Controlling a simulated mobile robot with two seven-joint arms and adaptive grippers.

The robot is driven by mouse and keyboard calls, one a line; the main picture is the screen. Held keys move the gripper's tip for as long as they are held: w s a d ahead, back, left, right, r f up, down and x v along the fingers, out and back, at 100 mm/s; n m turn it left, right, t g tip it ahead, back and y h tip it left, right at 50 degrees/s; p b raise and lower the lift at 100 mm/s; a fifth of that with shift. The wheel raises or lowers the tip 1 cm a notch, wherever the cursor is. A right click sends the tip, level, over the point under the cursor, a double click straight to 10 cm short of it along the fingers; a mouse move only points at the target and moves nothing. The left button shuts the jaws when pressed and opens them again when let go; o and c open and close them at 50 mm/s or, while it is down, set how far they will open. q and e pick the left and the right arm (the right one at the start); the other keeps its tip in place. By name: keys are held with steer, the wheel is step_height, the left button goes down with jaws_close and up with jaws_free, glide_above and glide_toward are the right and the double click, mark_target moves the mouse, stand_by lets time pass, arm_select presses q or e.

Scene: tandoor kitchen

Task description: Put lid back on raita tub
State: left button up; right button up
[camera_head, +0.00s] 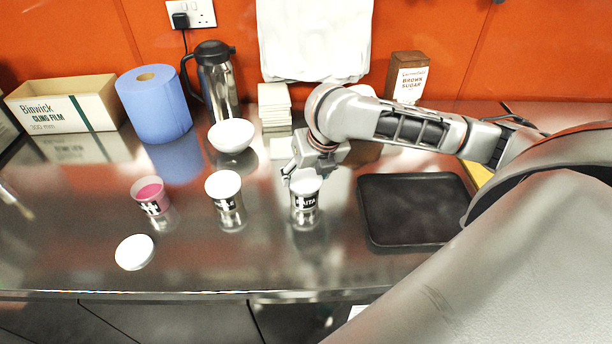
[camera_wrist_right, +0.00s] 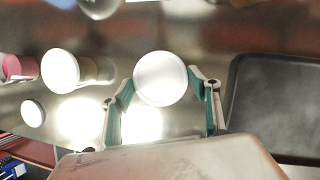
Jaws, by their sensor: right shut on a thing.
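The raita tub (camera_head: 305,203) stands upright on the steel counter, its black label facing front. A round white lid (camera_head: 305,185) is at the tub's top; it also shows in the right wrist view (camera_wrist_right: 160,78) between the fingers. My right gripper (camera_head: 302,174) reaches down from behind and is shut on this lid, one finger on each side. I cannot tell whether the lid is fully seated, as the rim is partly hidden. My left gripper is not in view.
A loose white lid (camera_head: 135,252) lies at the front left. A pink-filled tub (camera_head: 151,195) and a white-topped tub (camera_head: 225,190) stand to the left. A white bowl (camera_head: 232,136) is behind them. A black tray (camera_head: 412,208) lies right. The front middle counter is clear.

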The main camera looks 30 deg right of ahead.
mark_target(307, 181)
step_height(307, 181, up, 20)
stand_by(0.8)
